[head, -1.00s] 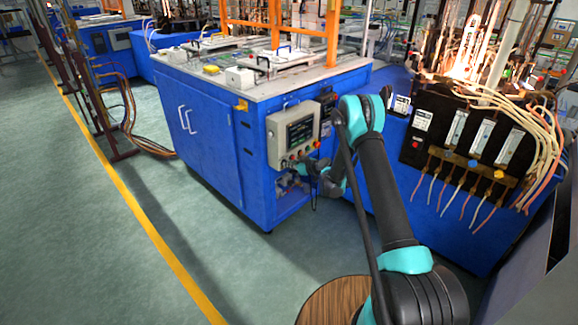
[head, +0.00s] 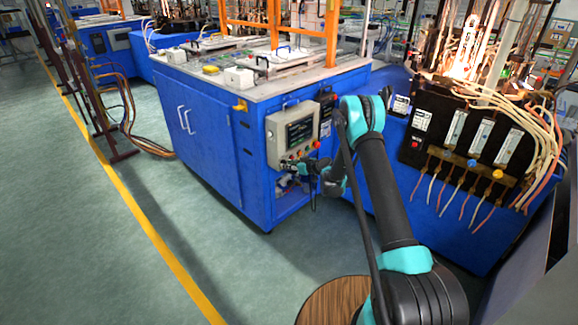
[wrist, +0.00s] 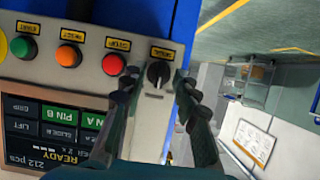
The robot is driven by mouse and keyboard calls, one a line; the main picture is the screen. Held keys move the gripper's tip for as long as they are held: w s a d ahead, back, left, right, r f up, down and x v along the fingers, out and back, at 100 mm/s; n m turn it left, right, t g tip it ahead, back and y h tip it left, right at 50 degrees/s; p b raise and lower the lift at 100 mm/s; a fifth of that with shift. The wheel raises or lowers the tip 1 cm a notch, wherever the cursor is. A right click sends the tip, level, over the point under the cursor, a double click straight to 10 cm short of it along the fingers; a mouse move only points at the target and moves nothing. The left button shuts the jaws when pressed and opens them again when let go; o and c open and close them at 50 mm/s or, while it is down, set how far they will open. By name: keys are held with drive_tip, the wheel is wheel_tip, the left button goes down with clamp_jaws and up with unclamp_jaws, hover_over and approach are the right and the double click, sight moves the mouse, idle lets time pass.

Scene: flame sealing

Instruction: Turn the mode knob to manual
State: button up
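The mode knob (wrist: 158,73) is a small black knob with a pale pointer on the grey control panel, beside a yellow label. In the wrist view its pointer lies roughly along the picture's vertical. My gripper (wrist: 157,86) is open, with one dark finger on each side of the knob. A gap shows between the knob and each finger. In the head view my gripper (head: 301,168) is at the lower part of the control panel (head: 276,143), where the arm and fingers hide the knob.
A red button (wrist: 113,64), an orange button (wrist: 68,56) and a green button (wrist: 23,47) sit in a row left of the knob. The lit screen (wrist: 58,125) is below them. The blue cabinet (head: 215,150) carries the panel. Green floor is open to the left.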

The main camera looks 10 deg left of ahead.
drive_tip(key=v, duration=1.2)
drive_tip(key=s+d+r+m+g+h, duration=0.1)
drive_tip(key=s+d+r+m+h, duration=0.1)
drive_tip(key=s+d+r, duration=0.45)
drive_tip(key=s+d+r+m+g+h, duration=0.1)
drive_tip(key=s+d+r+m+h, duration=0.2)
drive_tip(key=s+r, duration=0.6)
drive_tip(key=s+d+m+h, duration=0.1)
drive_tip(key=s+d, duration=0.3)
drive_tip(key=s, duration=0.5)
drive_tip(key=s+d+f+m+g+h, duration=0.1)
drive_tip(key=s+d, duration=0.4)
drive_tip(key=s, duration=0.5)
drive_tip(key=s+d+f+m+g+h, duration=0.1)
drive_tip(key=s+d+m+h, duration=0.2)
drive_tip(key=s, duration=0.7)
drive_tip(key=shift+s+d+f+h, duration=0.2)
drive_tip(key=shift+d+h, duration=0.1)
drive_tip(key=shift+d, duration=0.75)
